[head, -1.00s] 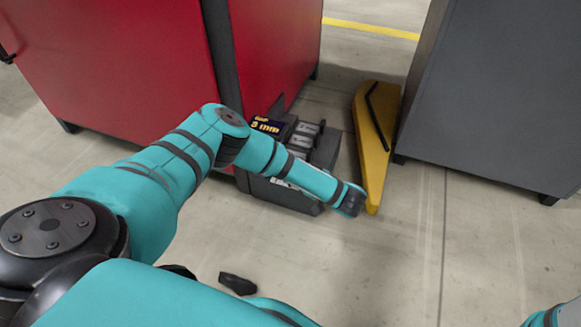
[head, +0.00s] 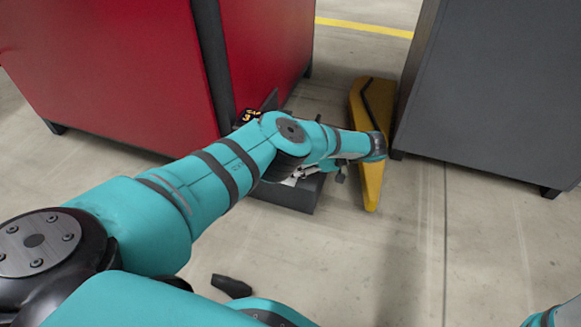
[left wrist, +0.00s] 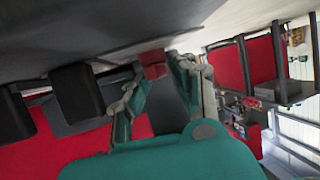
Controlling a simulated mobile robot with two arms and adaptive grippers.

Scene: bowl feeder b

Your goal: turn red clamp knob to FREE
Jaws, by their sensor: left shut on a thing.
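The red clamp knob (left wrist: 153,66) shows in the left wrist view, at the upper middle between the fingertips. It sits on a dark grey surface. My left gripper (left wrist: 158,74) is shut on the knob, with one finger on each side of it. The knob is hidden there by my arm. The knob's markings cannot be read. My right gripper is not in view.
A red cabinet (head: 120,60) stands behind the feeder unit, which has a partly covered display (head: 250,115). A yellow piece (head: 371,185) stands right of the unit, close to my forearm. A grey cabinet (head: 490,95) is farther right. Front floor is mostly clear.

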